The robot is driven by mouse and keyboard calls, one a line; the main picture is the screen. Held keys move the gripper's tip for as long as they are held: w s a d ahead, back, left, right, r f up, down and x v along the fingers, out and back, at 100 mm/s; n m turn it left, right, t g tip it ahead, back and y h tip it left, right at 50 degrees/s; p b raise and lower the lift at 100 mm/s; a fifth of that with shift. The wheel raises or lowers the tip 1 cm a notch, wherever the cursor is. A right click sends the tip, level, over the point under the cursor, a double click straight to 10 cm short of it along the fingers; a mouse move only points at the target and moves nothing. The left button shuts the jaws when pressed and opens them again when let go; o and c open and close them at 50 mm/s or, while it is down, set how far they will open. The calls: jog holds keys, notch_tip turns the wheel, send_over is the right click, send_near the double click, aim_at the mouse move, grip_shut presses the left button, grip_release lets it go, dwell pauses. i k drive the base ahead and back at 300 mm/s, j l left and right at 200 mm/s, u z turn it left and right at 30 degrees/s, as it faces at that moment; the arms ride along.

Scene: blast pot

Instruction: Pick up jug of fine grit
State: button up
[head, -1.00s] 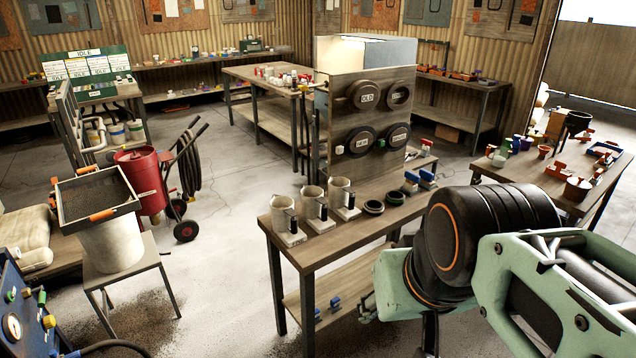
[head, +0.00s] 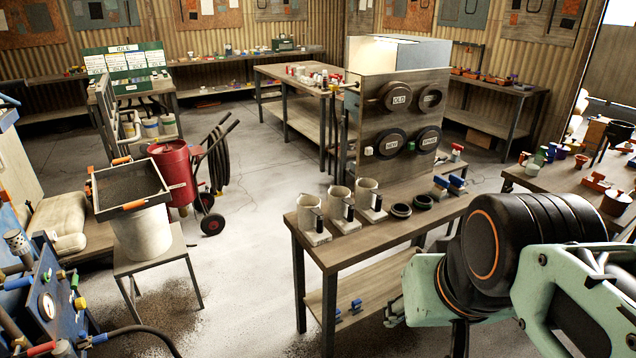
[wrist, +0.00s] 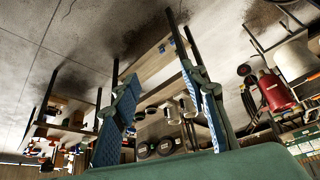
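Three pale jugs with dark handles stand in a row on small white bases on the near wooden bench (head: 400,232): a left jug (head: 309,213), a middle jug (head: 339,203) and a right jug (head: 367,195). I cannot read which holds fine grit, and their contents are not clear. In the wrist view, turned upside down, jugs (wrist: 170,113) show small and distant between my fingers. My gripper (wrist: 160,82) is open and empty, its blue-padded fingers spread, well away from the jugs. The head view shows my arm at lower right, but not the fingers.
Two dark rings (head: 401,210) lie right of the jugs. A panel with round dark lids (head: 394,97) rises behind them. A bucket with a sieve tray (head: 142,232) stands on a stool at left, near a red pot (head: 173,165). Open floor lies between stool and bench.

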aim_at(310, 219)
jog(key=u, duration=2.2)
jog(key=z, duration=1.9)
jog(key=i+l+u, duration=0.1)
jog(key=i+l, duration=0.55)
jog(key=i, duration=0.15)
